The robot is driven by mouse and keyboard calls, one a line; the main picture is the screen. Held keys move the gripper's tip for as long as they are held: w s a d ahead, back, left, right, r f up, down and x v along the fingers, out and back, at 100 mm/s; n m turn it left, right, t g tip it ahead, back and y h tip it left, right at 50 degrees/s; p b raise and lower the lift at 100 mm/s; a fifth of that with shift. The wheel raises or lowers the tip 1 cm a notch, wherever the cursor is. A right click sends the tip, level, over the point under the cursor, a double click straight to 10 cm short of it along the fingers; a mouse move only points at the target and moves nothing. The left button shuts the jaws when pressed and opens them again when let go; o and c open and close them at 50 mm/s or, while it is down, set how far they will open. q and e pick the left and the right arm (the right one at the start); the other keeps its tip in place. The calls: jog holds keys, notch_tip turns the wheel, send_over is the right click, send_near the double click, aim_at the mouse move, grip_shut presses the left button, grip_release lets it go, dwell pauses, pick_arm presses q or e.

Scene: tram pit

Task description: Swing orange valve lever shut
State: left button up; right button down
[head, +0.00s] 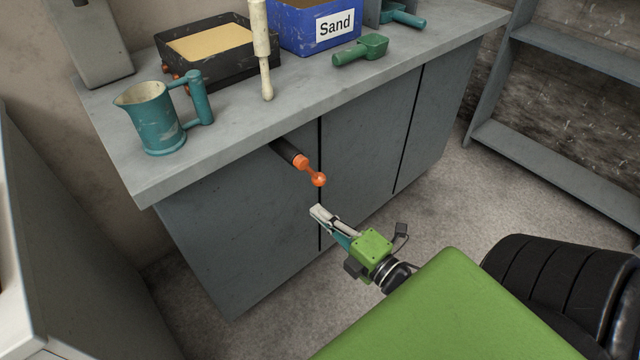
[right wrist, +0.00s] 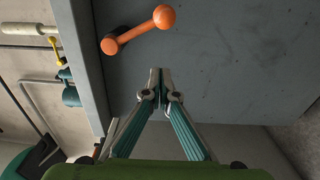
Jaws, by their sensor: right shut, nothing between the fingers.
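The orange valve lever (head: 309,170) sits at the end of a dark pipe (head: 287,151) that sticks out from the grey cabinet front, under the worktop. Its ball end points down and right in the head view. In the right wrist view the lever (right wrist: 138,32) lies ahead of the fingers, with its ball at the upper right. My right gripper (head: 318,211) is shut and empty, just below the ball end and apart from it. It also shows in the right wrist view (right wrist: 158,75). My left gripper is not in view.
On the grey worktop (head: 240,115) stand a teal jug (head: 152,118), a black tray of sand (head: 205,48), a blue Sand box (head: 308,25), a green scoop (head: 362,50) and a pale-handled tool (head: 263,50). A shelf rack (head: 560,150) stands at right.

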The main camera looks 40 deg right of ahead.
aim_at(311, 172)
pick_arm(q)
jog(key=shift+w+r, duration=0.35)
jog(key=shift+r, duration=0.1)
pick_arm(e)
jog(key=w+d, duration=0.3)
jog(key=w, duration=0.4)
jog(key=shift+w, duration=0.2)
jog(key=shift+d, duration=0.15)
